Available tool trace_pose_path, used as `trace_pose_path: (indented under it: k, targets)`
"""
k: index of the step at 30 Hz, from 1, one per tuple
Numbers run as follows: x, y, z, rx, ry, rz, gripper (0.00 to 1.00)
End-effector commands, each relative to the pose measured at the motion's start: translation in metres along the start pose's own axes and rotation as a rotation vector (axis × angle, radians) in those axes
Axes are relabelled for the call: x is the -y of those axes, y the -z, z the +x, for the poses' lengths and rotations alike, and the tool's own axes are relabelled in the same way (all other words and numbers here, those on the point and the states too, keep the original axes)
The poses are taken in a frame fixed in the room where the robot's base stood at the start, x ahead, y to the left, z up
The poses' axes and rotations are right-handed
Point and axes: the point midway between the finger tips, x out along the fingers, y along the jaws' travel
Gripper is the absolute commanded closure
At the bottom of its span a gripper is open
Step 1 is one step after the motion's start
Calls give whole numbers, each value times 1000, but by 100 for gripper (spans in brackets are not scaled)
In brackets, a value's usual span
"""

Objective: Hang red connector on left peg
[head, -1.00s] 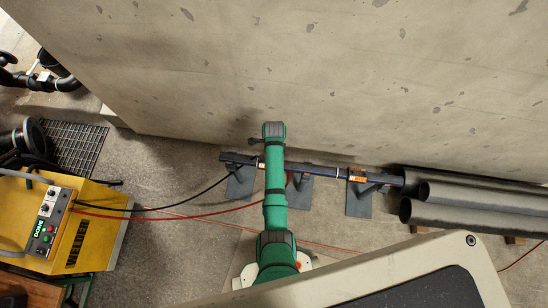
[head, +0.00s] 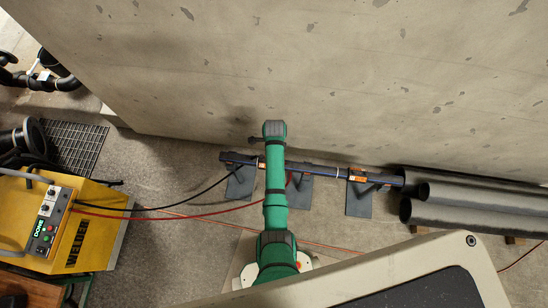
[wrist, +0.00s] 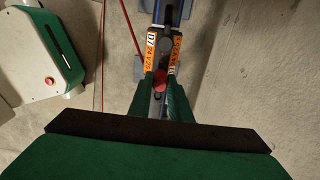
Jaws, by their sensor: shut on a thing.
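My gripper (wrist: 161,98) shows in the wrist view with its two dark green fingers closed around a small red piece (wrist: 159,80), which looks like the red connector. The fingers hide much of it. It lies over a dark rail with orange labels (wrist: 150,62) on both sides. In the head view my green arm hides the gripper and the connector. A red cable (head: 180,217) runs from the yellow welder toward the rail and disappears behind my arm. I cannot make out the left peg in either view.
The yellow welder (head: 95,230) stands at the left, with a black cable (head: 165,207) running to the rail (head: 325,171). The rail sits on dark stands along the concrete wall (head: 360,80). Grey pipes (head: 480,200) lie at the right. Open floor shows between welder and stands.

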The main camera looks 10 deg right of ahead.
Motion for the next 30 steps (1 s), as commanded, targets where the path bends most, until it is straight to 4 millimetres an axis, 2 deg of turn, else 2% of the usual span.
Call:
trace_pose_path:
  k: [21, 30]
  targets:
    - [-1, -3, -24, 0, -1, -6, 100]
    - [-1, -2, -25, 0, -2, -5, 100]
